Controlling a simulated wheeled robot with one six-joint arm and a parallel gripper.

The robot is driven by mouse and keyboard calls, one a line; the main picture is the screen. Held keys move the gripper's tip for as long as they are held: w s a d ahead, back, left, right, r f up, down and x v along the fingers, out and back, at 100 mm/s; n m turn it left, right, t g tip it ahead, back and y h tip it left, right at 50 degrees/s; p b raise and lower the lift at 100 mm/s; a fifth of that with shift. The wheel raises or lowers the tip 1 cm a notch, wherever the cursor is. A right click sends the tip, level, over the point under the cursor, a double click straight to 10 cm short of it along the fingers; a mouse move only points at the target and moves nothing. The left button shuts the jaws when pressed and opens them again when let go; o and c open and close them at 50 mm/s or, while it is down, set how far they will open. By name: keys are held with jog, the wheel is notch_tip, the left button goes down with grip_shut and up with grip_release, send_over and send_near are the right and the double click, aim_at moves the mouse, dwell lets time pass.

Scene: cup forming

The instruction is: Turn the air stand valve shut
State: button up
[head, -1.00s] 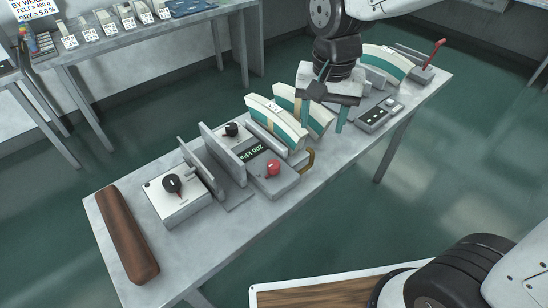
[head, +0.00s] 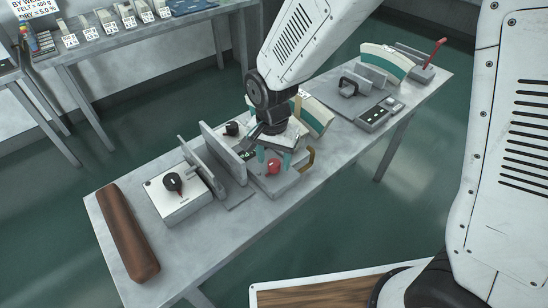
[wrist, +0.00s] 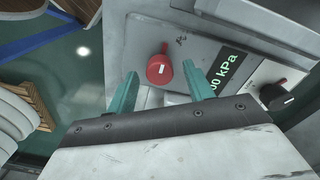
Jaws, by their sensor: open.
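The air stand (head: 290,182) is a grey box on the bench with a red knob (head: 273,167) on its top and a dark "200 kPa" display. In the wrist view the red knob (wrist: 159,69) has a white pointer mark, and the display (wrist: 225,72) is to its right. My gripper (head: 275,160) is open, pointing down over the stand. In the wrist view its teal fingers (wrist: 160,72) appear on either side of the red knob, apart from it. A black knob (head: 232,128) sits farther back.
Upright grey plates (head: 222,150) stand left of the gripper. A white box with a black dial (head: 172,184) and a brown roll (head: 128,233) lie farther left. A curved white and teal piece (head: 316,117) is behind the arm. A brown handle (head: 308,158) is close on the right.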

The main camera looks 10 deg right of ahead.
jog(key=shift+f, duration=0.25)
jog(key=shift+c, duration=0.3)
jog(key=c, duration=0.9)
